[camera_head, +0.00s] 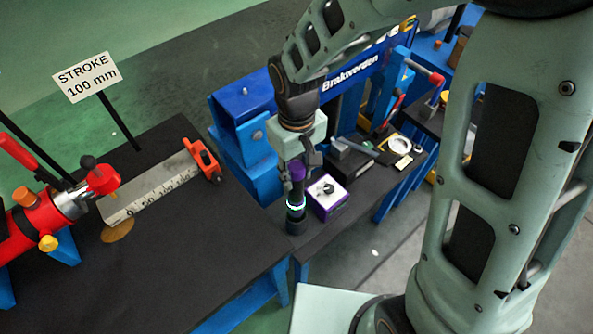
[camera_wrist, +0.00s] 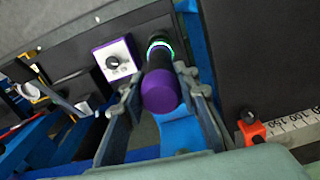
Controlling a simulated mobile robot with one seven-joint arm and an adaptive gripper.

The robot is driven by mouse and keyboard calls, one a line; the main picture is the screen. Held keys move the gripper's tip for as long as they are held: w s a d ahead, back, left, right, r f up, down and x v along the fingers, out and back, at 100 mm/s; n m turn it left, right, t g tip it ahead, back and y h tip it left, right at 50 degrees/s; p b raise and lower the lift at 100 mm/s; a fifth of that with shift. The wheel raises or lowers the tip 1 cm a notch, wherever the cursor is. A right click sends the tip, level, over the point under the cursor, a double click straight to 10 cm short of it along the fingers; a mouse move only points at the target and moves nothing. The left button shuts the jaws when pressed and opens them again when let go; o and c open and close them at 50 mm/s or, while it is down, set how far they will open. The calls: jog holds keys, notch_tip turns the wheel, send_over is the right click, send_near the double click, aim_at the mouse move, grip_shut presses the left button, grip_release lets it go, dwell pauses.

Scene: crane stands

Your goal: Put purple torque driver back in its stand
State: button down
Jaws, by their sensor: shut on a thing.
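The torque driver has a purple cap (camera_head: 297,171) and a dark body, and stands roughly upright at the bench's front edge. My gripper (camera_head: 300,160) is shut on it from above. In the wrist view the purple cap (camera_wrist: 161,92) lies between my two fingers, with the dark shaft running away from the camera. A glowing ring (camera_head: 296,206) circles the dark column low down; a black part continues below it. I cannot tell whether that part is driver or stand. A purple box (camera_head: 328,198) with a white top and dark round fitting sits close beside it.
A black table (camera_head: 200,230) with a steel scale (camera_head: 150,190) and red cylinder (camera_head: 40,220) lies to the left. Blue frames (camera_head: 245,130) stand behind. Loose tools and a round white-rimmed dish (camera_head: 399,145) lie farther right on the bench.

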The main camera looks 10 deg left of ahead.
aim_at(297, 187)
jog(key=shift+f+b, duration=2.2)
jog(key=shift+f, duration=0.65)
jog(key=c, duration=1.5)
grip_release()
jog(key=shift+r, duration=0.1)
jog(key=shift+c, duration=0.2)
jog(key=shift+o, duration=0.7)
jog(key=shift+r+p, duration=2.05)
jog(key=shift+r, duration=0.4)
